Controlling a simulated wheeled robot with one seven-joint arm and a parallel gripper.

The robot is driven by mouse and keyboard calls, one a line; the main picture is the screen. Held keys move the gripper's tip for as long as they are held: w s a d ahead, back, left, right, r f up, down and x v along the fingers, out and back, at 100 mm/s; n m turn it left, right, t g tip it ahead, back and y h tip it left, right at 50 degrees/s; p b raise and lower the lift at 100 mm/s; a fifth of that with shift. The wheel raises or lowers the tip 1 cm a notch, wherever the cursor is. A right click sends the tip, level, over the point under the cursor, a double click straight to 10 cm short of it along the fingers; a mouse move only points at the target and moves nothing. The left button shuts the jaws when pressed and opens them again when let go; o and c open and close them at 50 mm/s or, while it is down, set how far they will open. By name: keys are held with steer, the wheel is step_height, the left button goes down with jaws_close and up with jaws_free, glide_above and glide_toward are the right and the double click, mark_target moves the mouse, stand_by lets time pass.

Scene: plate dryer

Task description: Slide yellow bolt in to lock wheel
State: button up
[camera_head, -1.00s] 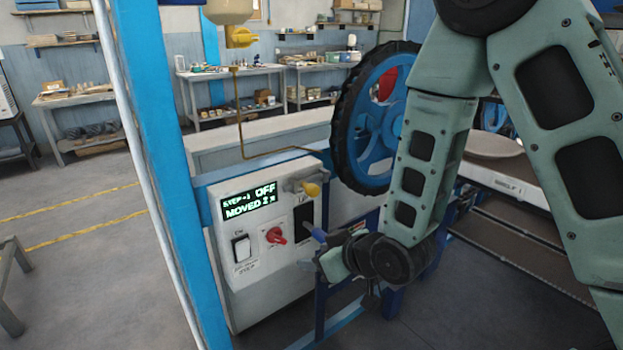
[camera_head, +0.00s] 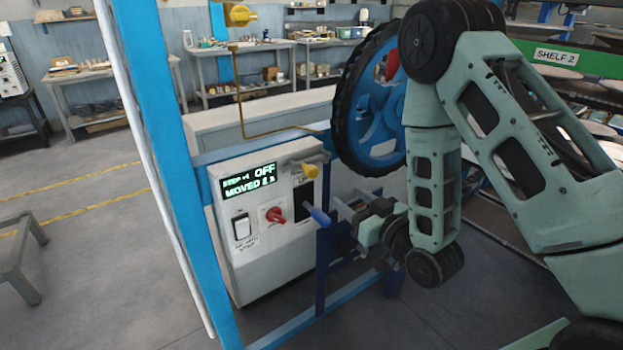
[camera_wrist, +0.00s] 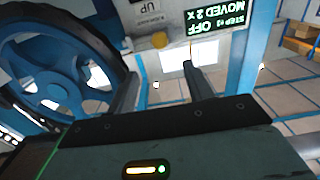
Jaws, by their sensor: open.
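The yellow bolt knob (camera_head: 310,170) sits on a grey metal barrel at the top right of the white control box (camera_head: 272,262). In the wrist view the yellow knob (camera_wrist: 159,40) shows ahead of my gripper, between the lines of its two fingers. The blue wheel (camera_head: 372,108) with its black toothed tyre stands right behind the box; the wheel also fills the left of the wrist view (camera_wrist: 50,72). My gripper (camera_head: 342,208) is open and empty, to the right of and below the knob, apart from it. How far the bolt is in cannot be told.
A blue-tipped lever (camera_head: 319,216) stands out from a black slot just below the knob, close to my gripper. A red knob (camera_head: 274,214), a white switch (camera_head: 241,228) and a lit display (camera_head: 249,181) reading OFF are on the box. A blue post (camera_head: 165,160) stands left.

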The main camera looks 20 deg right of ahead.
mark_target(315, 173)
steer(key=p+x, duration=0.2)
steer(key=x, duration=1.2)
steer(key=shift+w+a+r, duration=0.1)
steer(key=shift+w, duration=0.1)
steer(key=shift+w+a, duration=0.15)
steer(key=shift+w, duration=0.4)
